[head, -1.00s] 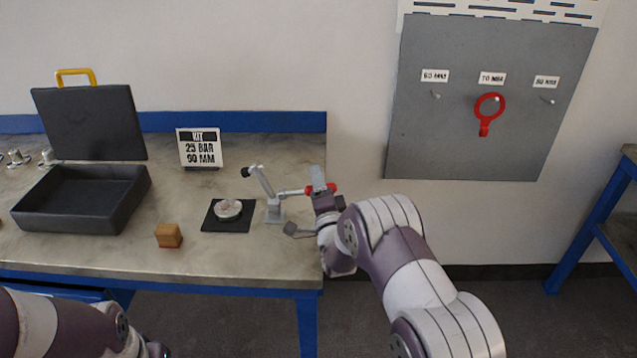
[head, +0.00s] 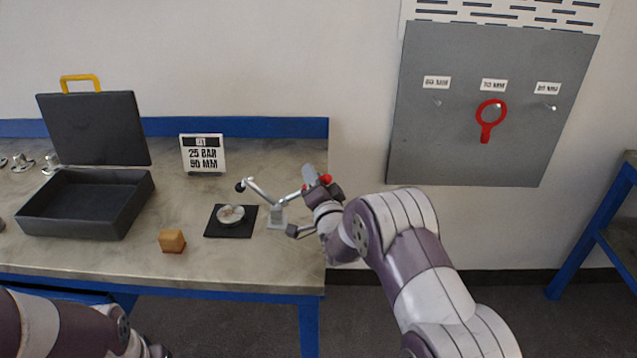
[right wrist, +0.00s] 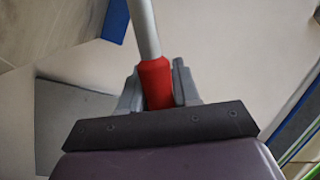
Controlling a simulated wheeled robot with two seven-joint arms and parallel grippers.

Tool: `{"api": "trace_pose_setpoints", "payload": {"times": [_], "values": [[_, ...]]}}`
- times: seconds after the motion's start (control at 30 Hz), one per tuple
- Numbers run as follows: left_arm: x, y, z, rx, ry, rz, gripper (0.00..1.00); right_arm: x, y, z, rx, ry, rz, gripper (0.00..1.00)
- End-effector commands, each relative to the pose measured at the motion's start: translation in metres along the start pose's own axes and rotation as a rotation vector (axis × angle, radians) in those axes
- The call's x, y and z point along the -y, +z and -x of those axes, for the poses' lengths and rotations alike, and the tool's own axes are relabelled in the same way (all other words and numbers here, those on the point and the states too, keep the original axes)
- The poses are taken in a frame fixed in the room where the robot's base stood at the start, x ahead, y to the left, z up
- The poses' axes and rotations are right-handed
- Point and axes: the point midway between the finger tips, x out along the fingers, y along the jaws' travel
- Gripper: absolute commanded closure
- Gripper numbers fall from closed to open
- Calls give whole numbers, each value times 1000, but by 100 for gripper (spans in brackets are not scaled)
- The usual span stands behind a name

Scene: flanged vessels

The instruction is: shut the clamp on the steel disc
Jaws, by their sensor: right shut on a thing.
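The toggle clamp (head: 277,216) stands on the bench to the right of a black pad. The steel disc (head: 231,215) lies on the black pad (head: 237,231). The clamp's arm (head: 262,194) reaches up and left, and its dark tip (head: 240,187) is above the disc, apart from it. My right gripper (head: 318,182) is shut on the clamp's red handle (head: 325,178). The right wrist view shows the red grip (right wrist: 156,83) between the two fingers. The left gripper is not in view; only part of my left arm shows at the lower left.
An open black case (head: 85,232) stands at the left, with a kit sign (head: 203,153) behind the pad. A wooden block (head: 172,241) lies near the bench's front edge. A grey board (head: 480,150) with a red ring (head: 485,132) hangs on the wall.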

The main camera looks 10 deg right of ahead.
Motion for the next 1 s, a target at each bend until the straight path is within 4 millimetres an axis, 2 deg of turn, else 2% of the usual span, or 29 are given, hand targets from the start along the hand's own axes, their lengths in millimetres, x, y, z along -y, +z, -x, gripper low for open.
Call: {"api": "trace_pose_setpoints", "payload": {"times": [0.5, 1.0], "values": [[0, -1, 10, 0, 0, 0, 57, 41, 11, -13, 130, 92, 462, 100], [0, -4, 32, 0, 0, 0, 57, 65, 32, -23, 232, 167, 827, 100]]}}
